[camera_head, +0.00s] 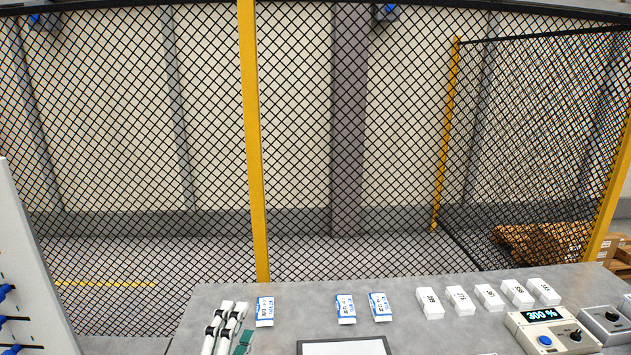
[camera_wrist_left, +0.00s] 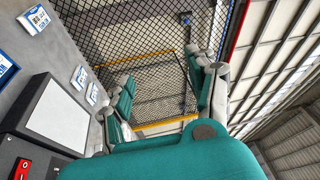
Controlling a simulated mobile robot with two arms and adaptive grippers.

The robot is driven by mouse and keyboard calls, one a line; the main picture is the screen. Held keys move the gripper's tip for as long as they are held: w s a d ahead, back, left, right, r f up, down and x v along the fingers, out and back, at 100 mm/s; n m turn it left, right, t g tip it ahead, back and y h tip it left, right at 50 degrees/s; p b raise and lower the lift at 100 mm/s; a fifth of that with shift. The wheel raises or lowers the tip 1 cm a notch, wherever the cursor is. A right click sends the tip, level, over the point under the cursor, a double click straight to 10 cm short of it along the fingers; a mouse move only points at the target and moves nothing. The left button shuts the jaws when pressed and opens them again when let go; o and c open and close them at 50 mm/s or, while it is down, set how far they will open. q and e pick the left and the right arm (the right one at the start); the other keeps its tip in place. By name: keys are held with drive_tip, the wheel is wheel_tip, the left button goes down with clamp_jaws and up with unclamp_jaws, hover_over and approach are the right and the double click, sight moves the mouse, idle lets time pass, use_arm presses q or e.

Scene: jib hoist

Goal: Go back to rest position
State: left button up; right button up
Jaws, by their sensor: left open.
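My left gripper (camera_head: 232,306) shows at the bottom of the head view, over the left part of the grey table (camera_head: 300,306), with white, black and teal parts. In the left wrist view its two teal and grey fingers (camera_wrist_left: 163,76) stand wide apart. Nothing is between them, only the mesh fence behind. The gripper is open and empty. A blue-and-white card (camera_head: 264,311) lies just right of it in the head view; I cannot tell how far above the table the fingers are. My right gripper is in neither view.
Two more cards (camera_head: 345,309) (camera_head: 380,307) and several numbered white blocks (camera_head: 430,303) stand on the table. A control box with a display (camera_head: 552,333) is at the right. A framed white pad (camera_head: 343,348) is in front. A black mesh fence with a yellow post (camera_head: 252,150) rises behind.

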use_arm(q)
drive_tip(key=s+a+f+n+g+y, duration=0.1)
drive_tip(key=s+a+f+n+g, duration=0.1)
drive_tip(key=s+f+n+g, duration=0.2)
drive_tip(key=s+a+f+n+g+y, duration=0.2)
drive_tip(key=s+f, duration=0.5)
drive_tip(key=f, duration=0.4)
drive_tip(key=s+a+f+n+g+y, duration=0.1)
drive_tip(key=s+a+f+n+g, duration=0.3)
drive_tip(key=s+f+n+g, duration=0.2)
wheel_tip(320, 180, down, 2)
drive_tip(key=shift+f+n+y, duration=0.25)
drive_tip(key=shift+n+y, duration=0.15)
drive_tip(key=shift+n, duration=0.9)
drive_tip(key=s+f+n+g, duration=0.2)
drive_tip(key=s+f+g, duration=0.15)
drive_tip(key=s, duration=0.45)
wheel_tip(320, 180, down, 31)
drive_tip(key=s+g+b, duration=0.1)
drive_tip(key=g+b, duration=0.1)
drive_tip(key=b, duration=0.4)
drive_tip(key=s+a+f+b, duration=0.1)
drive_tip(key=s+f+b, duration=0.1)
drive_tip(key=s+f, duration=0.5)
drive_tip(key=s+a+f+b, duration=0.1)
drive_tip(key=s+f+b, duration=0.1)
drive_tip(key=s+f, duration=0.6)
wheel_tip(320, 180, down, 6)
drive_tip(key=shift+s+a+r, duration=0.25)
drive_tip(key=shift+s+a, duration=0.05)
